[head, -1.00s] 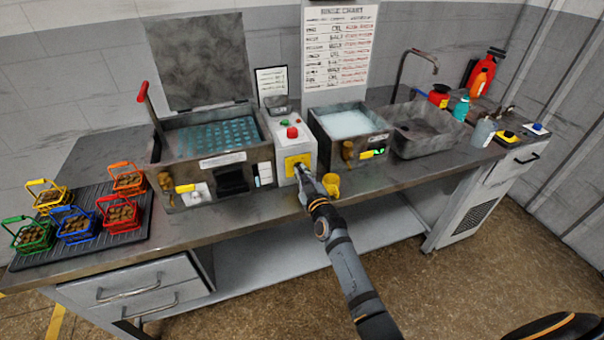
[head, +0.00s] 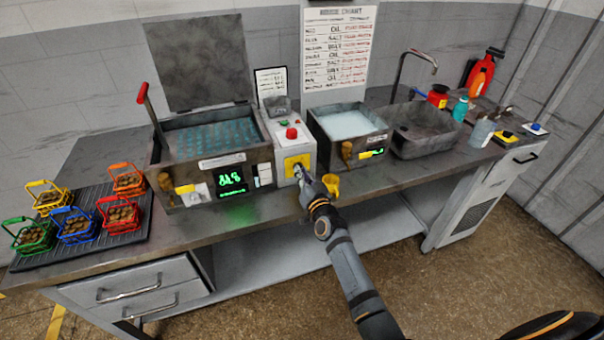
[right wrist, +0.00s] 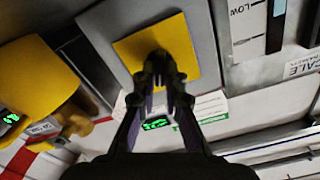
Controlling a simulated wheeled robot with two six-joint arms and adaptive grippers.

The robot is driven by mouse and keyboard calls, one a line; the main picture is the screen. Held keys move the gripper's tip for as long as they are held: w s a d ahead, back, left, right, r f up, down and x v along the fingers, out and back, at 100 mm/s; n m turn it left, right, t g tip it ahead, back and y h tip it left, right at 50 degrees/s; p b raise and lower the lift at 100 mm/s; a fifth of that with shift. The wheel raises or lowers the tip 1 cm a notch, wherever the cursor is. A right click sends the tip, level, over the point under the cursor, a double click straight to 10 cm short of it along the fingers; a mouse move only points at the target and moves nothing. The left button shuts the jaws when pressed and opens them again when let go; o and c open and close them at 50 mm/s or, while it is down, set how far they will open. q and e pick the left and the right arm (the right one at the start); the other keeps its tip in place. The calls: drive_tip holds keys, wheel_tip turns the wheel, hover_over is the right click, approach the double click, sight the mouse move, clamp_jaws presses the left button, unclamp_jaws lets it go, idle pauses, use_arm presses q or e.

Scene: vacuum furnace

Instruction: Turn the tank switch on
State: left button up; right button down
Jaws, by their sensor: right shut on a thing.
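The tank switch is a dark knob (right wrist: 158,58) on a yellow plate (head: 291,162) on the front of a light grey control box (head: 283,134) with a red button on top. My right gripper (head: 303,177) reaches the plate from the front. In the right wrist view its fingers (right wrist: 163,85) are shut on the switch, hiding most of it. The tank (head: 207,155) to the left has a display (head: 231,181) lit with green characters. My left gripper is not in view.
A yellow cup-like part (head: 331,184) is just right of my right gripper. A second tank (head: 349,123) and a sink (head: 420,135) stand to the right. Several coloured baskets (head: 75,225) sit on a dark mat at the left. The counter front between is clear.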

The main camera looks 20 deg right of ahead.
drive_tip(key=shift+m, duration=0.5)
drive_tip(key=c, duration=1.4)
unclamp_jaws()
drive_tip(key=s, duration=1.2)
drive_tip(key=shift+d, duration=0.25)
